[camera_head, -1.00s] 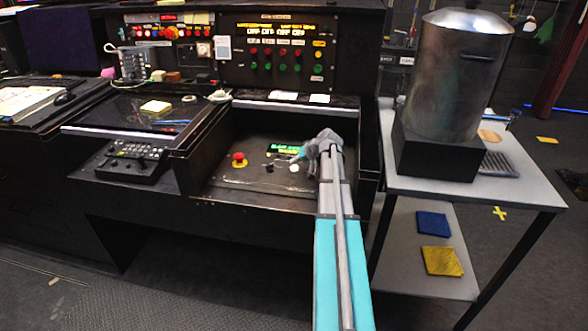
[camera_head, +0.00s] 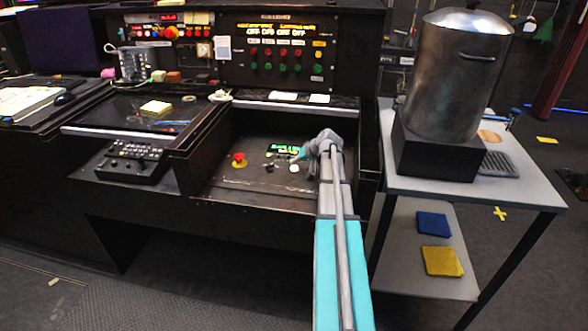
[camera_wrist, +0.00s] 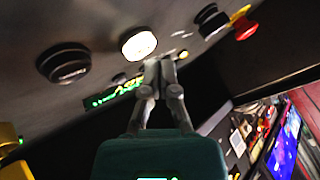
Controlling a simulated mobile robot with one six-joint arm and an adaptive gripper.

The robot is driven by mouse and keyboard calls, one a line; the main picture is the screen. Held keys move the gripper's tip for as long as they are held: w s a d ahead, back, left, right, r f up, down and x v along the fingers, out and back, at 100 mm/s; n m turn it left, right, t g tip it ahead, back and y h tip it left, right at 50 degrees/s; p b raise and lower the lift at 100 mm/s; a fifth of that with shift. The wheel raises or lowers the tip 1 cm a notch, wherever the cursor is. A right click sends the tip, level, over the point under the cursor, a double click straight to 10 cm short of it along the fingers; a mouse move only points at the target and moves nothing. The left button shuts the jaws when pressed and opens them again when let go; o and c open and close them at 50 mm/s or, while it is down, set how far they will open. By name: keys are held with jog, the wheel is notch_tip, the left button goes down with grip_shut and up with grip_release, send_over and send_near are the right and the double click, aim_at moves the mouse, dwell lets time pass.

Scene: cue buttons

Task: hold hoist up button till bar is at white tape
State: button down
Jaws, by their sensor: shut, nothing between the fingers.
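The hoist panel is the dark recessed surface (camera_head: 245,183) in the middle of the desk. It carries a red mushroom button (camera_head: 239,159), a green-lit display (camera_head: 284,150) and a white button (camera_head: 294,168). In the wrist view the white button (camera_wrist: 139,45) sits between a black button (camera_wrist: 65,62) and a smaller black knob (camera_wrist: 210,20). My gripper (camera_wrist: 160,66) is shut and empty, its tips close below the white button in the picture; I cannot tell whether they touch anything. Button labels are unreadable. I cannot make out the hoist bar or white tape.
The red button with yellow base (camera_wrist: 244,27) is near the knob. A black keypad box (camera_head: 133,160) is left on the desk. A metal pot (camera_head: 455,85) stands on a black block on the grey side table (camera_head: 520,185) at right. A yellow part (camera_wrist: 8,138) shows at left.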

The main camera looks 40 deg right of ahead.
jog(key=shift+f+b, duration=0.75)
jog(key=shift+f, duration=0.05)
dwell(0.9)
jog(key=shift+r, duration=0.1)
dwell(5.0)
jog(key=shift+r+p, duration=0.75)
jog(key=shift+p, duration=0.1)
jog(key=shift+r, duration=0.1)
